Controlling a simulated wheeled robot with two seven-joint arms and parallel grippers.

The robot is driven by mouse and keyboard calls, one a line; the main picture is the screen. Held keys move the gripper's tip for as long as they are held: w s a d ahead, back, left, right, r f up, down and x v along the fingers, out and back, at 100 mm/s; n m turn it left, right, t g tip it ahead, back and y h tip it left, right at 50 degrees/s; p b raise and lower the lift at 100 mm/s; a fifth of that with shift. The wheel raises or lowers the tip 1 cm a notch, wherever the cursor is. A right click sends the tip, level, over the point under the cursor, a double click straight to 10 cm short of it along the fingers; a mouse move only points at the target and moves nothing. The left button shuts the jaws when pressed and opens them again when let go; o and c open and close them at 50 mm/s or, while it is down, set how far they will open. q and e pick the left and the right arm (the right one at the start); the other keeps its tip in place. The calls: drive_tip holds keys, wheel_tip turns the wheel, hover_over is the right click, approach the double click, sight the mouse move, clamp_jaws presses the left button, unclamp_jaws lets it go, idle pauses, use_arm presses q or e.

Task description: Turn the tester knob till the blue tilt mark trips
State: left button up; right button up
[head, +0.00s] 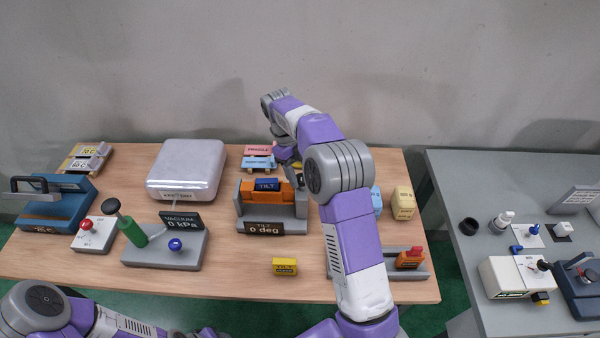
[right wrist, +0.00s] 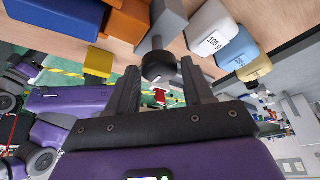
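The tilt tester (head: 243,208) stands mid-table, a grey frame holding an orange block (head: 250,197). A blue mark labelled TILT (head: 266,185) lies on the block and looks level. The tester's display (head: 268,227) reads 0 deg. In the right wrist view the black knob (right wrist: 158,66) sits at the end of the grey frame, between the fingertips of my right gripper (right wrist: 160,75). Gaps show on both sides of the knob, so the gripper is open around it. In the head view my right arm hides the knob. My left arm is low at the left; its gripper is out of view.
A vacuum stand (head: 190,247) with a green handle is left of the tester. A yellow box (head: 285,266) lies in front. Coloured weights (head: 403,203) stand to the right, beyond my arm. A silver box (head: 187,168) stands behind left. A grey bench (head: 465,270) is at right.

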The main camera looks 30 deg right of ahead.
drive_tip(key=c, duration=0.7)
drive_tip(key=shift+n, duration=0.4)
